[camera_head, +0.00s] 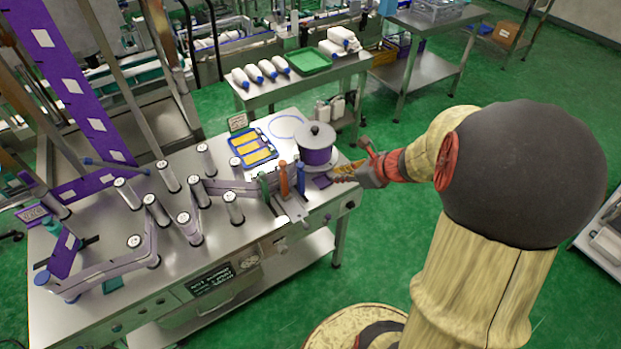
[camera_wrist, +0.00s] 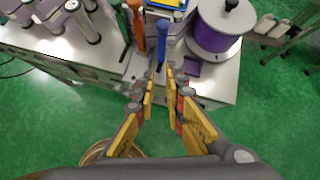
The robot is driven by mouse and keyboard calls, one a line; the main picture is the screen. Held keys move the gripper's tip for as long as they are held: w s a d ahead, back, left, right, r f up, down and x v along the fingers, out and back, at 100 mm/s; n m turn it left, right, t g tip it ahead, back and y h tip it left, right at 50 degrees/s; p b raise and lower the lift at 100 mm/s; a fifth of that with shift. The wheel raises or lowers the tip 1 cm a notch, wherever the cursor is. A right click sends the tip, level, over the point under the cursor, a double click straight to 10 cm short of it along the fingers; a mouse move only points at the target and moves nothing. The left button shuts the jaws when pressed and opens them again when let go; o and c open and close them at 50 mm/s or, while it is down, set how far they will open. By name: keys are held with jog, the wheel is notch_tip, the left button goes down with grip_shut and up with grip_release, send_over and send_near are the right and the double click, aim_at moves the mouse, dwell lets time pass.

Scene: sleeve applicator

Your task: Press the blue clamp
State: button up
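The blue clamp (camera_head: 300,179) stands upright at the right end of a row of three clamps on the steel machine table. In the wrist view the blue clamp (camera_wrist: 162,44) lies just beyond my fingertips, roughly in line with the gap between them. My gripper (camera_wrist: 160,76) is partly open with a narrow gap and nothing visibly held. In the head view my gripper (camera_head: 341,174) is to the right of the blue clamp, near the table's right edge. I cannot tell the exact distance between fingertips and clamp.
An orange clamp (camera_head: 283,179) and a green clamp (camera_head: 264,186) stand left of the blue one. A purple spool (camera_head: 317,155) stands close behind it. Several upright rollers (camera_head: 233,208) fill the table's left part. Green floor (camera_head: 390,240) is clear in front of the table's right end.

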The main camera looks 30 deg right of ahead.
jog(key=shift+w+d+f+m, duration=0.1)
jog(key=shift+d+m, duration=0.05)
jog(key=shift+m, duration=0.25)
grip_shut()
jog(key=w+r+b+x, duration=0.2)
jog(key=b+x, duration=0.1)
jog(key=x, duration=0.9)
jog(key=shift+w+a+f+b, duration=0.25)
jog(key=shift+a+b, duration=0.05)
jog(key=shift+a, duration=0.15)
